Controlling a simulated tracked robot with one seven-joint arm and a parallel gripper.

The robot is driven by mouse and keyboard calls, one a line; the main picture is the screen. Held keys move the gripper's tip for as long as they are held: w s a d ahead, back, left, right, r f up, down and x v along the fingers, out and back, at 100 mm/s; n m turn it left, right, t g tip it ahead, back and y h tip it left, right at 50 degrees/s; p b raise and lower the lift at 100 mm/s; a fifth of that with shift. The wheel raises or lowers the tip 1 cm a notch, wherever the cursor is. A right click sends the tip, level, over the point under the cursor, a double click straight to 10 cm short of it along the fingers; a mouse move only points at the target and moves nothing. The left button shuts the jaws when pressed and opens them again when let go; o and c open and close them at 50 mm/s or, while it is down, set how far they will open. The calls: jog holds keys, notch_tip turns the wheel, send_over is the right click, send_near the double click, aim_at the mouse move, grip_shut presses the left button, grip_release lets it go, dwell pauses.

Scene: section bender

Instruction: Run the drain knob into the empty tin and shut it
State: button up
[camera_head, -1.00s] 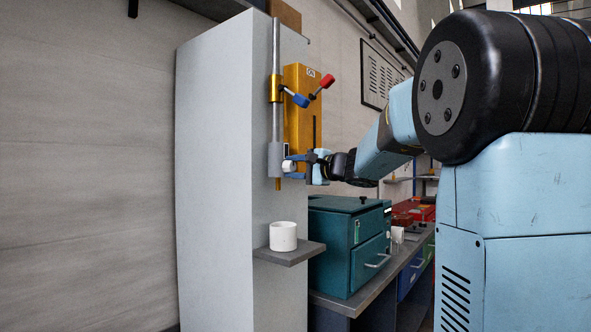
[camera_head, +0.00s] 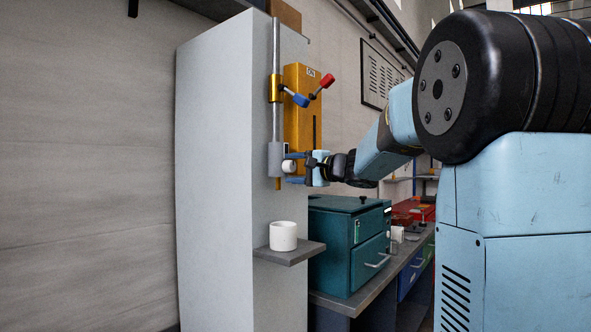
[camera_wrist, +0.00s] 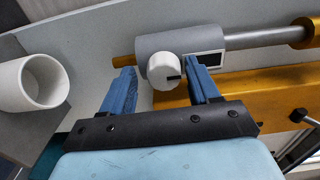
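The drain knob (camera_head: 288,166) is a small white round knob on the grey cylinder (camera_head: 275,160) fixed to the tall cabinet. In the wrist view the knob (camera_wrist: 164,72) shows a dark mark at its lower right edge. My gripper (camera_head: 293,168) is open, its two blue fingers above and below the knob in the head view. In the wrist view the fingers (camera_wrist: 166,82) stand apart on either side of it, with gaps. The white tin (camera_head: 283,236) stands upright on a small grey shelf below the brass spout (camera_head: 278,184). The tin's inside (camera_wrist: 41,80) looks empty.
The shelf (camera_head: 290,255) juts from the cabinet (camera_head: 215,170). A brass unit (camera_head: 300,110) with blue and red handles is above. A teal drawer box (camera_head: 350,245) stands on the bench at right, below my arm.

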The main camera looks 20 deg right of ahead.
jog(key=shift+o, duration=0.2)
jog(key=shift+r, duration=0.15)
jog(key=shift+s+d, duration=0.35)
jog(key=v, duration=1.2)
jog(key=shift+s+d, duration=0.15)
jog(key=shift+s, duration=0.15)
jog(key=s+a+f+n+g+h, duration=0.2)
jog(key=s+a+f+n+g, duration=0.4)
jog(key=s+a+f, duration=0.6)
jog(key=s+d+f+n+g+h, duration=0.1)
jog(key=s+d+f+n+h, duration=0.1)
jog(key=s+f+h, duration=0.2)
jog(key=s+d+f+n+g+h, duration=0.1)
jog(key=s+f+h, duration=0.3)
jog(key=s+f, duration=0.5)
jog(key=shift+s+d+n+g+h, duration=0.35)
jog(key=shift+s+n+g, duration=0.2)
jog(key=shift+n, duration=0.25)
